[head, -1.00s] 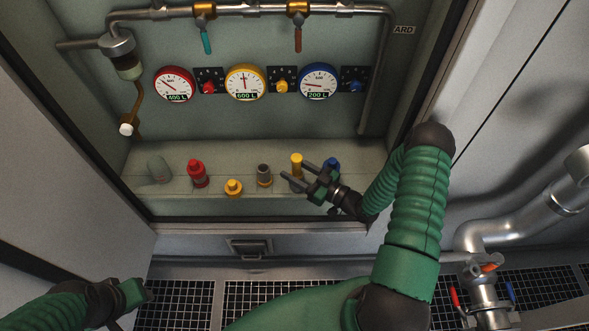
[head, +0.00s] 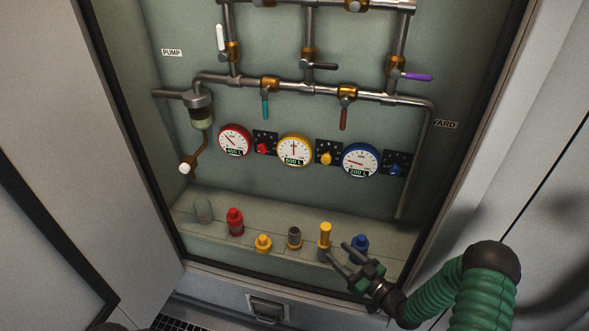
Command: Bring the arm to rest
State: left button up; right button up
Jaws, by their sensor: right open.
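My right gripper (head: 338,252) is in the lower right of the head view, its two dark fingers apart, nothing seen between them. Its tips are just in front of and to the right of the yellow-topped peg (head: 325,233), overlapping its grey base in the picture; I cannot tell whether they touch. The blue plug (head: 360,243) stands just behind the fingers, partly hidden. My right arm's green sleeve (head: 480,300) comes in from the lower right. My left gripper is out of the picture; only a dark bit of the arm shows at the bottom left edge.
The open cabinet's ledge also carries a red plug (head: 235,221), a low yellow plug (head: 263,243) and a grey-brown plug (head: 294,237). Behind are gauges (head: 294,149), pipes and valve levers (head: 345,119). The cabinet's right frame (head: 470,130) stands near my arm.

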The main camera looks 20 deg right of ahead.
jog(key=g, duration=0.1)
jog(key=w+h, duration=0.1)
jog(key=w+a+g, duration=0.1)
jog(key=shift+w+f+n+g, duration=0.1)
jog(key=shift+f+n+g, duration=0.15)
jog(key=shift+n+g, duration=0.05)
jog(key=shift+a+r+g+h, duration=0.15)
jog(key=shift+r+g+h, duration=0.1)
jog(key=shift+g+h, duration=0.85)
jog(key=s+a+r+m+g+h+p, duration=0.1)
jog(key=s+a+r+m+g+h, duration=0.25)
jog(key=s, duration=0.75)
jog(key=s+a+r+m+g+h, duration=0.1)
jog(key=s+a+r+m+g, duration=0.1)
jog(key=s+a+r+g, duration=0.65)
jog(key=s+d+r+t+p, duration=0.1)
jog(key=d+r+p, duration=0.1)
jog(key=r+p, duration=0.6)
jog(key=s+d+r+t+p, duration=0.1)
jog(key=d+r+t+p, duration=0.1)
jog(key=r+p, duration=0.7)
jog(key=p, duration=0.3)
jog(key=shift+d+r, duration=0.15)
jog(key=shift+r, duration=0.1)
